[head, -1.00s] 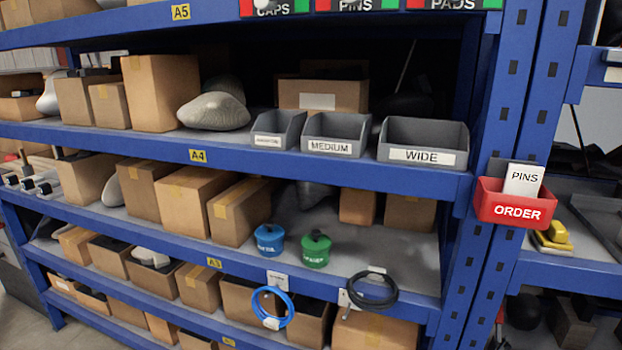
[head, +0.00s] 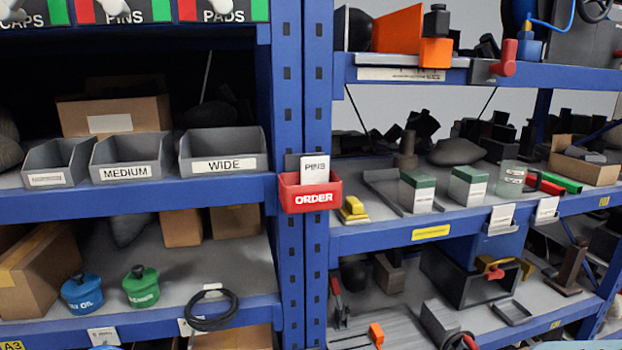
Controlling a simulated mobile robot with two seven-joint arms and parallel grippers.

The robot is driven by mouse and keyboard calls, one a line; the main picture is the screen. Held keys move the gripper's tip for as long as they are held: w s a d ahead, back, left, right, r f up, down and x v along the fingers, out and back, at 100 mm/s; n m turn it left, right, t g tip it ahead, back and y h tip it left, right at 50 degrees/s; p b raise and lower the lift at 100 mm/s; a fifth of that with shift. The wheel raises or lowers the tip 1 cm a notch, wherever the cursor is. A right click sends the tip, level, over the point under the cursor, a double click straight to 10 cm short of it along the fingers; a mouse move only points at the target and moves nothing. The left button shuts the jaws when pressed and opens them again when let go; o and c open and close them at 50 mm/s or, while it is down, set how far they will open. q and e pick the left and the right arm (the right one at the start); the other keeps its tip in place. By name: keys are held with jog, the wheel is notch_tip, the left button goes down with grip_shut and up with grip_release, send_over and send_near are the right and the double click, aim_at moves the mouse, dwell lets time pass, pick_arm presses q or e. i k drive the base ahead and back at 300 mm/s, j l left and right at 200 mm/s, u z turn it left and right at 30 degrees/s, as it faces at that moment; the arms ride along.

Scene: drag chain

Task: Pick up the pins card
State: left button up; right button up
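The pins card (head: 315,169) is a white card marked PINS. It stands upright in a red holder (head: 310,194) marked ORDER, with its lower part hidden inside the holder. The holder is fixed to the front of a blue shelf upright in the middle of the head view. A dark panel shows behind the card. Neither of my grippers is in view.
Grey bins marked MEDIUM (head: 131,160) and WIDE (head: 221,152) stand on the shelf left of the holder. A yellow item (head: 353,209) and green-topped boxes (head: 417,191) are on the right shelf. Open air lies in front of the holder.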

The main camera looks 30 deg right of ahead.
aim_at(313, 170)
jog(key=l+u, duration=0.1)
jog(key=l, duration=0.4)
jog(key=k+l+u, duration=0.1)
jog(key=l, duration=0.4)
jog(key=l+u, duration=0.1)
jog(key=l, duration=0.35)
jog(key=k+l+u, duration=0.1)
jog(key=l, duration=0.4)
jog(key=k+l+u, duration=0.1)
jog(key=l, duration=0.35)
